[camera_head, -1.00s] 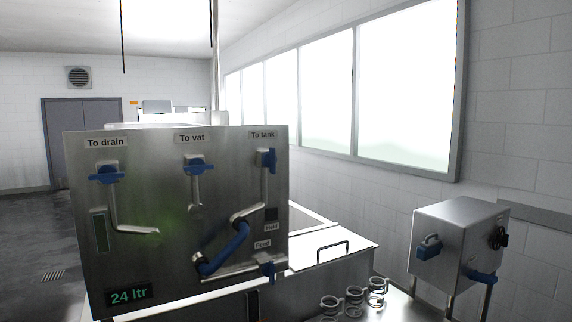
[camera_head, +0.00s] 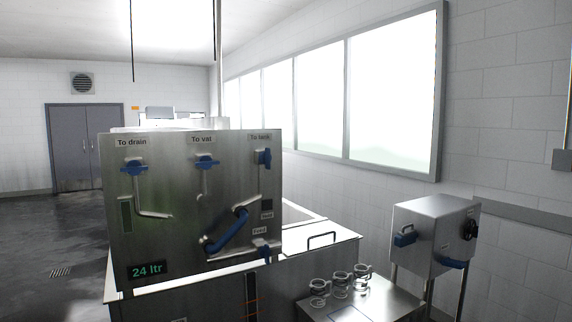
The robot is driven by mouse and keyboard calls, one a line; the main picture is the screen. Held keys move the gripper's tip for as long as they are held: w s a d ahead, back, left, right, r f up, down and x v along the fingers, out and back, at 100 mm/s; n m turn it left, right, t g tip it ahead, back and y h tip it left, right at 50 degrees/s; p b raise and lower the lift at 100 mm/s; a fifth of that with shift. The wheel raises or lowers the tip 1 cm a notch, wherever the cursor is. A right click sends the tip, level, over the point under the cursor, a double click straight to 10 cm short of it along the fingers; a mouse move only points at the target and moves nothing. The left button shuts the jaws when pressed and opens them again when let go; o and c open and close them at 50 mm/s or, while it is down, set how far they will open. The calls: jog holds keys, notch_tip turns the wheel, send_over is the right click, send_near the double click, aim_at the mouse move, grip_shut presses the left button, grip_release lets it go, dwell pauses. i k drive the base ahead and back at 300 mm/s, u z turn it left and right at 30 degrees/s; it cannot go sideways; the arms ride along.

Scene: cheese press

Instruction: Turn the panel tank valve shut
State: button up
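The steel panel (camera_head: 165,240) stands left of centre in the head view, facing me. The tank valve (camera_head: 264,158) is at its top right under the "To tank" label (camera_head: 260,137). Its blue handle stands upright, in line with the pipe below it. The drain valve (camera_head: 134,168) and the vat valve (camera_head: 206,161) have blue handles lying crosswise. A blue hose (camera_head: 227,232) and a lower feed valve (camera_head: 264,250) sit at the lower right of the panel. My gripper is not in view.
A steel vat with a lid (camera_head: 310,255) stands behind and right of the panel. A steel box on legs (camera_head: 425,235) and a low table with several clamps (camera_head: 340,283) are at the right. Open floor (camera_head: 50,235) lies at the left.

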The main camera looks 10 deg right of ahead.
aim_at(265, 157)
jog(key=u, duration=0.4)
jog(key=i, duration=0.65)
jog(key=u, duration=1.3)
jog(key=k, duration=0.15)
jog(key=u, duration=2.15)
jog(key=k, duration=1.15)
jog(key=z, duration=1.1)
